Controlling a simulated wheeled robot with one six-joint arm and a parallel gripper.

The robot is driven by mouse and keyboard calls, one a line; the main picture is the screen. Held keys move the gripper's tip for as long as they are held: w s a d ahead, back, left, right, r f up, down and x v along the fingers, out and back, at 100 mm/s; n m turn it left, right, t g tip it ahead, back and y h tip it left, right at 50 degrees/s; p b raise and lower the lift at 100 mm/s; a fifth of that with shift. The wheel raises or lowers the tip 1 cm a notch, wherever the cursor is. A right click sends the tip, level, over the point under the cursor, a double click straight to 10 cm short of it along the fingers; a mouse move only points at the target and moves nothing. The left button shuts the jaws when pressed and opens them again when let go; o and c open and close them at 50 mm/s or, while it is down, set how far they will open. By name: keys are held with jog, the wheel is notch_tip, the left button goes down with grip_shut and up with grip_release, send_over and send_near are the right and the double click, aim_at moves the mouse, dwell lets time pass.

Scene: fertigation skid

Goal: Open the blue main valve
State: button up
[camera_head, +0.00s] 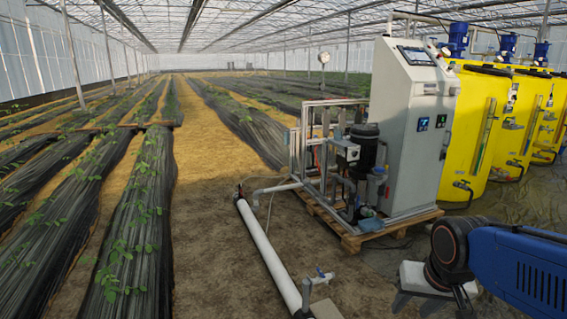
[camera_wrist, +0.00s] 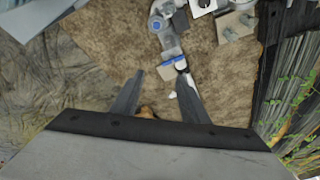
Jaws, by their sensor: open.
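In the head view a small valve with a light blue handle (camera_head: 321,272) stands on a short pale fitting near the front end of the white pipe. In the wrist view a pale pipe fitting with a round blue part (camera_wrist: 156,26) is at the top. A flat blue piece, seemingly a lever (camera_wrist: 167,70), lies at its lower end. I cannot tell for sure that these are the same valve. My gripper (camera_wrist: 160,75) is open and empty in the wrist view. The blue piece appears between its fingertips, close to the right finger; contact cannot be told.
The white pipe (camera_head: 268,252) runs along the soil to a skid (camera_head: 337,160) with pump and pipework on a wooden pallet (camera_head: 355,238). A grey control cabinet (camera_head: 405,130) and yellow tanks (camera_head: 477,130) stand at the right. Bare soil (camera_head: 222,250) lies left of the pipe.

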jog(key=s+r+n, duration=0.2)
jog(key=s, duration=0.4)
jog(key=shift+s+d+r+t, duration=0.15)
jog(key=shift+s+d+t, duration=0.15)
jog(key=shift+s, duration=0.05)
jog(key=shift+s+r, duration=0.1)
jog(key=shift+s, duration=0.3)
jog(key=shift+c, duration=0.8)
